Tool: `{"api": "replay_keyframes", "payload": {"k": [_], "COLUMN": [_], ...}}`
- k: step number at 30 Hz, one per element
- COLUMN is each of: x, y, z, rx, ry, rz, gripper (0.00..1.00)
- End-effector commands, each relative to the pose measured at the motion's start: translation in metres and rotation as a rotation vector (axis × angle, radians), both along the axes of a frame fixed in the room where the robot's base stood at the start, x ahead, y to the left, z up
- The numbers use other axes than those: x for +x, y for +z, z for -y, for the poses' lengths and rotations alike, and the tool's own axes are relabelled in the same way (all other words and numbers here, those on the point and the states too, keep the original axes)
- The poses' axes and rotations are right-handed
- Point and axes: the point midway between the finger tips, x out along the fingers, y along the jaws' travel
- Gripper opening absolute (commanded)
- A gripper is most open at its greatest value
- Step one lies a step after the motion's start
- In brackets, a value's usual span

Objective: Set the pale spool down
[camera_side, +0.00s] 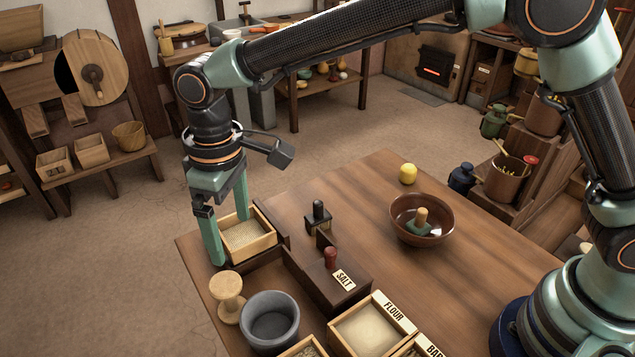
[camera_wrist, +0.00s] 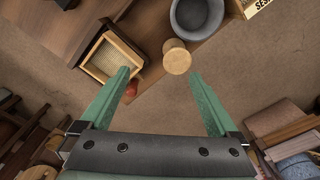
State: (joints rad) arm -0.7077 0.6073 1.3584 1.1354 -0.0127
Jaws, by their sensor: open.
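The pale spool (camera_side: 228,297) stands upright on the wooden table near its left edge, beside the grey stone bowl (camera_side: 270,319). In the wrist view the spool (camera_wrist: 177,57) shows its round top just beyond the fingertips, nearer the right finger. My gripper (camera_side: 230,238) is open, with nothing between its fingers. It hangs at the table's left corner by the wooden tray (camera_side: 263,245), behind the spool in the side view and apart from it. The open fingers also show in the wrist view (camera_wrist: 158,73).
A dark salt box (camera_side: 344,297) and a flour box (camera_side: 345,338) stand right of the stone bowl. A brown bowl (camera_side: 446,235) with a wooden-handled thing in it and a yellow ball (camera_side: 408,173) are farther back. A red object (camera_wrist: 131,88) is partly hidden by the left finger.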

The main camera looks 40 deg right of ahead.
Motion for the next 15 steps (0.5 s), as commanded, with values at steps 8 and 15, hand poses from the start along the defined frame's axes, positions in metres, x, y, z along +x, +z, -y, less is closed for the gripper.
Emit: {"api": "replay_keyframes", "payload": {"k": [8,15], "x": [0.01,-0.016], "y": [0.073,0.106], "z": [0.116,0.209], "rx": [0.078,0.126], "ry": [-0.218,-0.401], "rz": [0.114,0.222], "gripper": [0.96,0.96]}}
